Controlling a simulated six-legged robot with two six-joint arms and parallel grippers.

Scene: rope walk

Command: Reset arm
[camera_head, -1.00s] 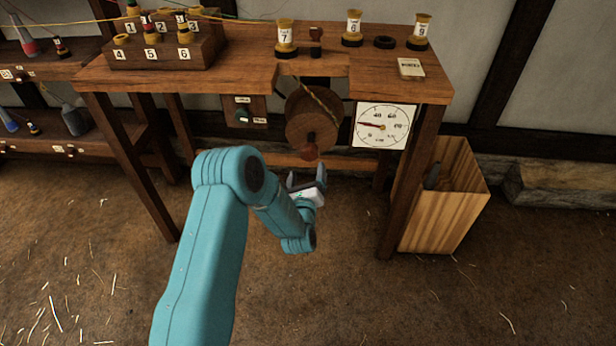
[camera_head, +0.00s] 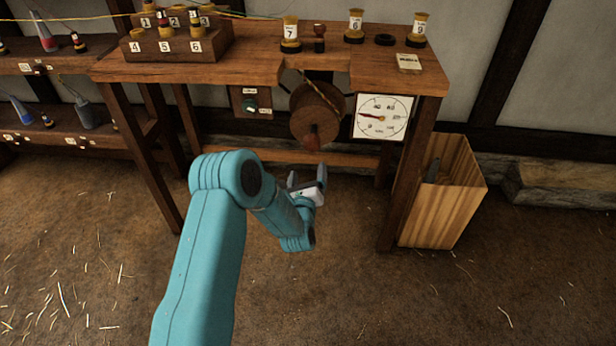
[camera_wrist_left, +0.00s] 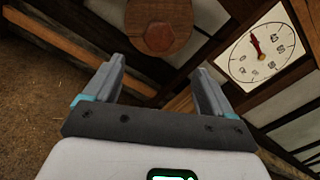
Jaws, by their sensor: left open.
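My left arm reaches in from the lower left of the head view. Its gripper (camera_head: 307,178) is open and empty, in front of the wooden table and below the round wooden drum (camera_head: 317,112). In the left wrist view the two fingers of the left gripper (camera_wrist_left: 155,80) stand apart with nothing between them. A wooden knob (camera_wrist_left: 158,27) shows beyond the fingertips, apart from them. My right gripper is in neither view.
The wooden table (camera_head: 255,72) holds a numbered rack (camera_head: 172,47) and spools. A dial (camera_head: 382,117) hangs at its front right. A wooden bin (camera_head: 445,205) stands right of the table. Shelves (camera_head: 60,125) are at the left. The straw-strewn floor in front is clear.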

